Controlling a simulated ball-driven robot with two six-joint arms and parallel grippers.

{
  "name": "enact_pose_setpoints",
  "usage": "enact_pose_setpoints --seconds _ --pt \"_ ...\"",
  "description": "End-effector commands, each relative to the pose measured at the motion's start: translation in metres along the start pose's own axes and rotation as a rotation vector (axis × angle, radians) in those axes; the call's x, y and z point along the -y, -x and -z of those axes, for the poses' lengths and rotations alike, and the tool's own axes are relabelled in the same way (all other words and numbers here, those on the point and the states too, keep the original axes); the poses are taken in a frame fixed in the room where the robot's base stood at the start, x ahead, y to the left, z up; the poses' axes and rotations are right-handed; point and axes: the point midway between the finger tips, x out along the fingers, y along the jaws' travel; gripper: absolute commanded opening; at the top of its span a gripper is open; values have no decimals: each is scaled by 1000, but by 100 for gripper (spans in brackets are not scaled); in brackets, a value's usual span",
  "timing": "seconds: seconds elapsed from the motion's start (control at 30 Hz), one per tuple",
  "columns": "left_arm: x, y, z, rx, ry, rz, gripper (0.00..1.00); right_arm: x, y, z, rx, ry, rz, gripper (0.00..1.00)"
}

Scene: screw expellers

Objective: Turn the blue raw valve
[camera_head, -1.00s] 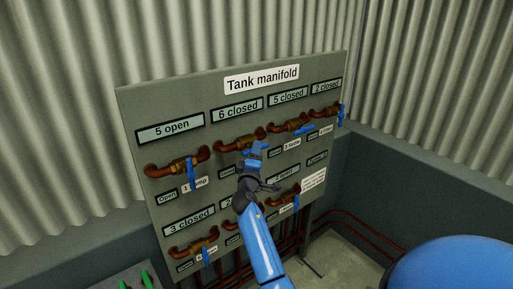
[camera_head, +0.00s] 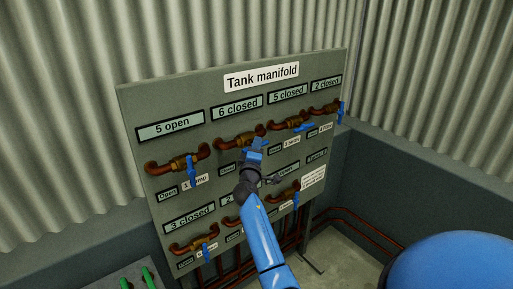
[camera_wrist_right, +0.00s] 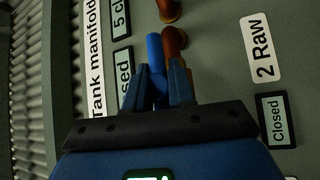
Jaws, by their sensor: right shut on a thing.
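The blue raw valve's handle (camera_wrist_right: 154,50) shows in the right wrist view, with its end between the two fingers of my right gripper (camera_wrist_right: 160,85). The gripper is shut on it. A "2 Raw" label (camera_wrist_right: 262,48) and a "Closed" plate (camera_wrist_right: 278,119) are beside it. In the head view my right gripper (camera_head: 254,158) is at the second valve of the top row, whose brown pipe (camera_head: 232,142) shows below the "6 closed" display (camera_head: 237,106). The gripper and arm partly hide this valve. My left gripper is not in view.
The "Tank manifold" panel (camera_head: 130,105) carries several other blue-handled valves, including one at top left (camera_head: 192,170) and one close on the right (camera_head: 303,128). Green handles (camera_head: 148,278) show at bottom left. A low wall (camera_head: 420,185) runs behind on the right.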

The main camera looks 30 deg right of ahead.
Motion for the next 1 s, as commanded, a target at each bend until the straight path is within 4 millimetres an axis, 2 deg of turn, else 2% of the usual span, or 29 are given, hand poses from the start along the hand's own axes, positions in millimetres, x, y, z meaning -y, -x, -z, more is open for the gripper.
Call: enact_pose_setpoints --seconds 0.73,1.0 --pt "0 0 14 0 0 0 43 2 1 0 22 -58 63 0" --pt "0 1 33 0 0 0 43 -1 1 1 48 -125 131 0"
